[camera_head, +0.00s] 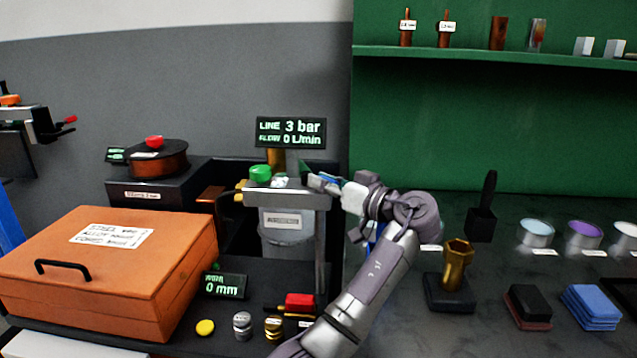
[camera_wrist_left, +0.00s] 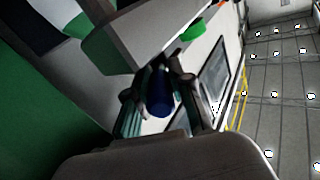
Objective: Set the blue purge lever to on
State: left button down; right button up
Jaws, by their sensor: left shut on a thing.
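The blue purge lever (camera_head: 328,178) is at the right end of the grey valve stand (camera_head: 284,199), mostly hidden by my gripper. My left gripper (camera_head: 324,184) reaches it from the right and is shut on it. In the left wrist view the dark blue lever (camera_wrist_left: 160,98) sits between the two fingers of my left gripper (camera_wrist_left: 162,90). The display (camera_head: 291,132) above the stand reads LINE 3 bar, FLOW 0 L/min. The lever's exact angle cannot be told. My right gripper is not in view.
A green knob (camera_head: 260,173) is on the stand left of the lever. An orange case (camera_head: 108,265) fills the left front. A brass fitting (camera_head: 457,265) on a dark base stands right of my arm. A green shelf (camera_head: 490,53) is at the back right.

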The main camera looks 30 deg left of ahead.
pick_arm(q)
jog(key=c, duration=1.5)
grip_release()
jog(key=o, duration=0.5)
jog(key=shift+d, duration=0.1)
jog(key=v, duration=1.1)
jog(key=shift+s+d, duration=0.1)
jog(key=shift+d, duration=0.3)
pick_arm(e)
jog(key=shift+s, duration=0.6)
